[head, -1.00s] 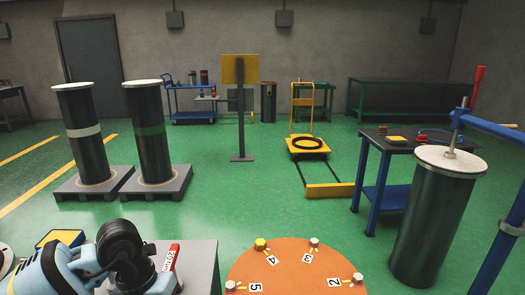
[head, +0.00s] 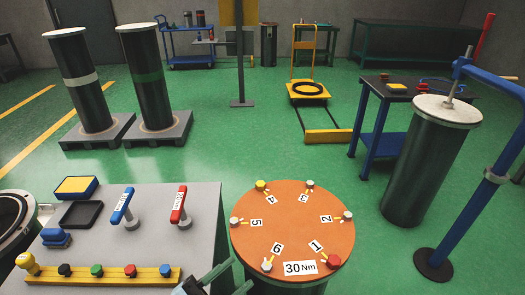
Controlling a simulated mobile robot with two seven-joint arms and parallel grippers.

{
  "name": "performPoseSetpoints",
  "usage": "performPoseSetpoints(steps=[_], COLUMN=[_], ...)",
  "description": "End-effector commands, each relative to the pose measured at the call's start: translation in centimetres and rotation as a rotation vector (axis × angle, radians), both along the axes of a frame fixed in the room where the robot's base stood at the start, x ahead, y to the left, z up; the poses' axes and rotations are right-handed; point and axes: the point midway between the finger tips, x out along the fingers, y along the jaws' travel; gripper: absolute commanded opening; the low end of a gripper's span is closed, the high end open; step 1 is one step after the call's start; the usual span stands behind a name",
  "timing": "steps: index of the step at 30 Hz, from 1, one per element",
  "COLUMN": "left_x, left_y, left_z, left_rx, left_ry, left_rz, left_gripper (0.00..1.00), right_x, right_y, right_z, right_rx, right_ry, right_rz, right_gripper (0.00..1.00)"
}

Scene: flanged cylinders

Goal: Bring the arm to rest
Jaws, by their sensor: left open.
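My left gripper (head: 236,277) shows at the bottom edge, between the grey bench and the orange disc. Its two greenish fingers are spread apart with nothing between them. Part of its pale blue body is cut off by the frame's lower edge. The rest of the left arm is out of view. My right gripper is not in view.
The grey bench (head: 205,215) holds a blue and a red torque tool (head: 179,205), trays and a yellow strip with coloured knobs (head: 105,276). The numbered orange disc (head: 290,232) stands right of it. A dark flanged cylinder (head: 425,165) hangs at right.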

Motion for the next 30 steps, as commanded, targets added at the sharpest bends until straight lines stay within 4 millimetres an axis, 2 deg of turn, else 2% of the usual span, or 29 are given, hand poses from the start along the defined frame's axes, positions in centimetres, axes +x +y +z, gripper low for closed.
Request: performPoseSetpoints(steps=[5,8,12,15,18,21,24,30], left_x=[-1.5,-3.9,-9.4,-13.7,-17.3,-19.7,-20.8,-21.0], left_y=[4.8,7.6,11.0,12.6,13.5,14.1,14.2,14.2], left_z=[-5.8,-10.0,-16.0,-19.2,-21.3,-22.5,-23.0,-23.1], left_rx=[-0.086,-0.102,-0.098,-0.086,-0.075,-0.065,-0.060,-0.059], left_ry=[0.338,0.546,0.849,1.032,1.169,1.253,1.294,1.301], left_rz=[0.293,0.440,0.613,0.695,0.744,0.771,0.782,0.783], left_gripper=[0.43,0.43,0.43,0.43,0.43,0.43,0.43,0.43], right_x=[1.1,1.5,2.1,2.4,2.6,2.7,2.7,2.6], right_y=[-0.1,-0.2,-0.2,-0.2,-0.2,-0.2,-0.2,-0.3], right_z=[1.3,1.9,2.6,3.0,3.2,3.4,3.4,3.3], right_rx=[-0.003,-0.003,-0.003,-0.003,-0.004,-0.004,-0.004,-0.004], right_ry=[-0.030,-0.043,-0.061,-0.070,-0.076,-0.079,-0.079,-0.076], right_rz=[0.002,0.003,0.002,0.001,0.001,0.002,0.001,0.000], right_gripper=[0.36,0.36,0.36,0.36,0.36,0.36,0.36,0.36])
